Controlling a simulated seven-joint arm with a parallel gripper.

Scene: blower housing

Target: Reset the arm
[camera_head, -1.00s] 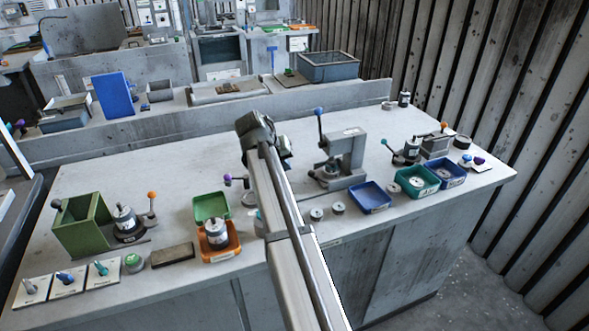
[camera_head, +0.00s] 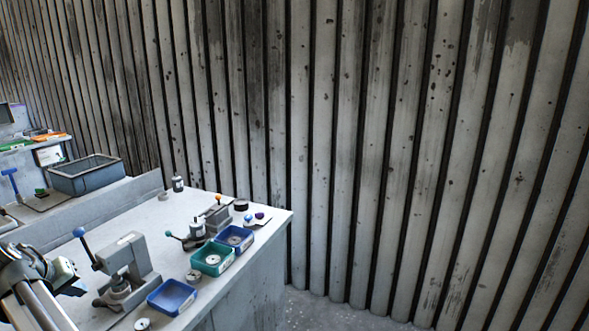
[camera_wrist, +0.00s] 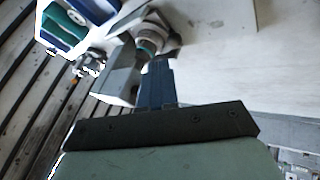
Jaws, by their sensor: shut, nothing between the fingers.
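In the head view, my arm's end is at the left edge, beside the grey lever press (camera_head: 128,262) with a blue knob. The gripper's fingertips are hard to make out there. In the wrist view, the fingers overlap the picture of the grey press (camera_wrist: 121,76); I cannot tell how far apart they are.
A blue tray (camera_head: 159,297), a green tray (camera_head: 200,267) and another blue tray (camera_head: 222,245) stand along the bench's front edge. A fixture with an orange knob (camera_head: 217,198) is behind. A ribbed wall (camera_head: 380,150) rises beyond, with open floor (camera_head: 320,305) to the right.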

